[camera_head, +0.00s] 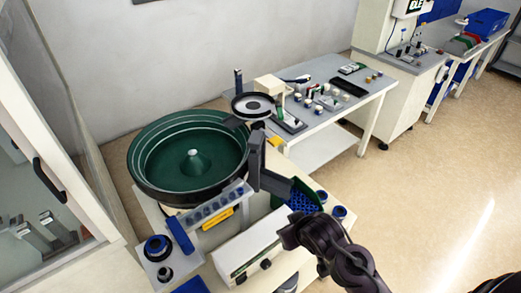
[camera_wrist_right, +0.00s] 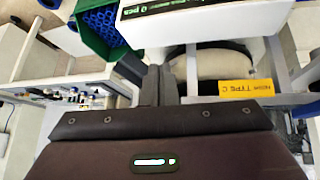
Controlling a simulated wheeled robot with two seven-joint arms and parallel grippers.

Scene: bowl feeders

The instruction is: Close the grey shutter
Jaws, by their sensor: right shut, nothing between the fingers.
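A dark grey upright piece (camera_head: 255,158) stands at the right side of the green bowl feeder (camera_head: 160,150), above a dark grey chute (camera_head: 276,183). It looks like the grey shutter, but I cannot tell for sure or see how far it is open. My right gripper (camera_head: 288,238) is over the white control box, in front of the green bin. Its fingers are hard to make out in the head view. My left gripper is not in view.
The green bin (camera_head: 306,196) holds blue parts. The white control box (camera_head: 250,248) and a yellow label (camera_head: 217,218) are at the front. A glass-sided cabinet (camera_head: 60,150) stands at the left. A bench (camera_head: 345,100) with small parts is behind. The floor at the right is clear.

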